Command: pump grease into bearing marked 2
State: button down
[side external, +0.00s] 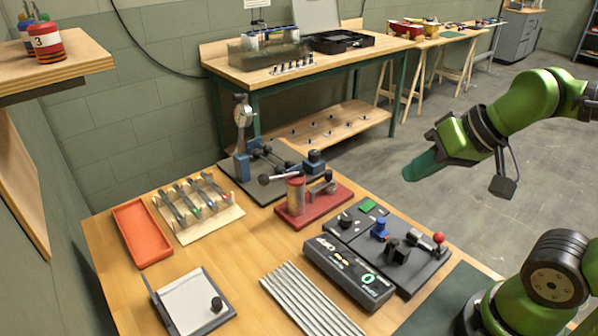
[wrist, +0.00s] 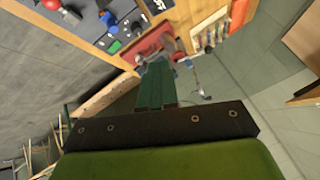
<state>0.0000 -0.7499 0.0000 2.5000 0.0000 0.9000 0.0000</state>
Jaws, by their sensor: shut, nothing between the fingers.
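My gripper (side external: 420,168) is shut and empty, held in the air to the right of the workbench and apart from everything. Its green fingers (wrist: 156,86) lie together in the wrist view. A red base (side external: 318,206) with a red cylinder (side external: 296,194) and a lever-like arm stands mid-bench; it looks like a pump, and the red base also shows beyond my fingertips in the wrist view (wrist: 150,46). Behind it is a dark plate with a dial gauge (side external: 242,112) on a post and a horizontal shaft. I cannot make out a bearing marked 2.
A dark fixture with a red-knobbed lever (side external: 438,238) and a control box (side external: 348,272) sit at right. Grey rods (side external: 308,300), an orange tray (side external: 142,232), a tool rack (side external: 198,208) and a clipboard-like board (side external: 192,302) occupy the bench. A can marked 3 (side external: 46,43) stands on the shelf.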

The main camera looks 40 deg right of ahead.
dwell(0.8)
notch_tip(320, 180, up, 2)
jog(key=m+t+y, duration=0.1)
jog(key=m+t, duration=0.1)
jog(key=m, duration=0.3)
send_over(276, 177)
jog(key=shift+s+d, duration=0.3)
jog(key=shift+d, duration=0.15)
notch_tip(276, 177, down, 8)
jog(key=a, duration=0.2)
jog(key=shift+a+f, duration=0.15)
jog(key=shift+f, duration=0.1)
jog(key=shift+f, duration=0.2)
dwell(1.2)
jog(key=shift+a+f, duration=0.1)
jog(key=shift+f, duration=0.1)
